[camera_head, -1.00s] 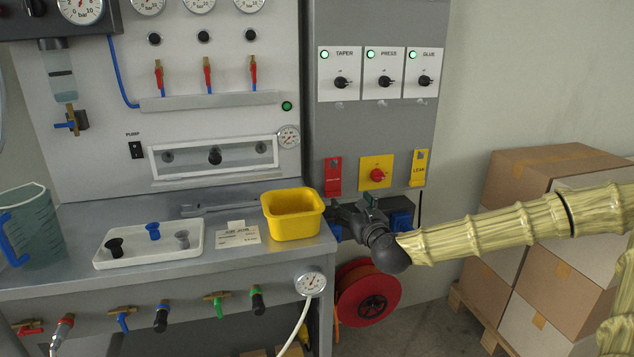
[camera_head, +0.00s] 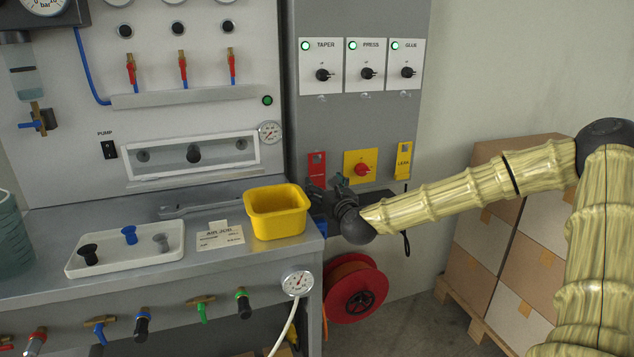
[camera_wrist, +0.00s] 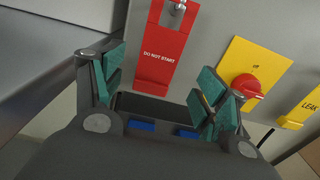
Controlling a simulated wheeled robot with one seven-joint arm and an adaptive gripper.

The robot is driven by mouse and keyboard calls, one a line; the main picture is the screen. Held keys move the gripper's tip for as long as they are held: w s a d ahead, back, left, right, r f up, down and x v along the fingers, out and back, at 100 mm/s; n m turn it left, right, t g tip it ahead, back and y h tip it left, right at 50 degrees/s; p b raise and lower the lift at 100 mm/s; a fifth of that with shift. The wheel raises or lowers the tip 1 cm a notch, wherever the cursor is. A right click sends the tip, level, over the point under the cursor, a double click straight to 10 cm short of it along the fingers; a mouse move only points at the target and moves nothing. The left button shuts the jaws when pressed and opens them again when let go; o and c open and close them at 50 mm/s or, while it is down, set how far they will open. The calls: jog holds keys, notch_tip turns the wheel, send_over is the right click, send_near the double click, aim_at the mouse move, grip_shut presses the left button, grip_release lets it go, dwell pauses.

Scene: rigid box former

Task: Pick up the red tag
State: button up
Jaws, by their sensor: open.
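The red tag (camera_wrist: 165,48) reads "DO NOT START" and hangs from a metal hook on the grey cabinet face. In the head view the red tag (camera_head: 316,165) is at the lower left of the cabinet, its lower part hidden behind my gripper. My gripper (camera_wrist: 157,85) is open, with green pads on its fingers. The lower part of the tag shows between and beyond the fingers in the wrist view; I cannot tell how far off it is. In the head view my gripper (camera_head: 338,185) is in front of the cabinet, just below the tag.
A yellow plate with a red rotary switch (camera_head: 362,169) is right of the tag, and a yellow "LEAK" tag (camera_head: 403,161) is farther right. A yellow bin (camera_head: 277,212) stands at the bench's right end. A red hose reel (camera_head: 354,290) is below; boxes (camera_head: 487,224) stand at right.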

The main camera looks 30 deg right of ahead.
aim_at(317, 178)
jog(key=shift+f+x, duration=0.25)
jog(key=shift+x, duration=2.1)
jog(key=c, duration=1)
jog(key=shift+r, duration=0.1)
